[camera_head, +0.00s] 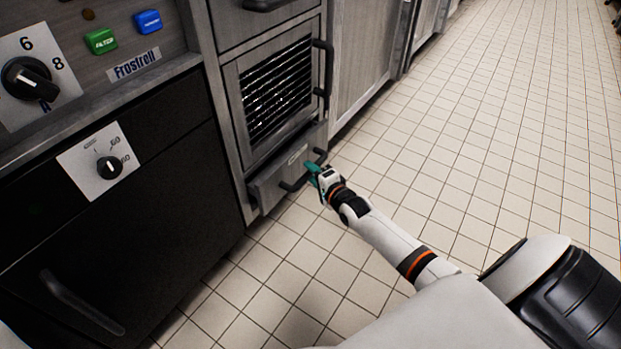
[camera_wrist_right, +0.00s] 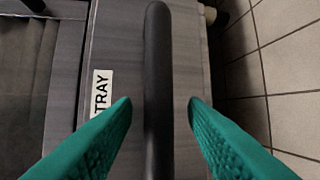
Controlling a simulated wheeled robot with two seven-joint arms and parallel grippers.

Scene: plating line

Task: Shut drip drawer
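The drip drawer (camera_head: 268,186) is the low grey metal front under the wire-rack window. It seems to stand slightly out from the cabinet, but how far is hard to tell. Its black bar handle (camera_head: 291,186) runs along the front; in the right wrist view the handle (camera_wrist_right: 158,45) runs up the middle, beside a white label reading "TRAY" (camera_wrist_right: 103,95). My right gripper (camera_head: 313,172) is at the handle's right part. In the wrist view its green fingers (camera_wrist_right: 160,108) are apart, one on each side of the bar, with gaps visible. My left gripper is not in view.
Above the drawer is a barred window door (camera_head: 276,92) with a black vertical handle (camera_head: 324,75). A black oven-like front (camera_head: 130,215) with a handle and knobs stands at left. Tiled floor (camera_head: 480,130) is clear at right.

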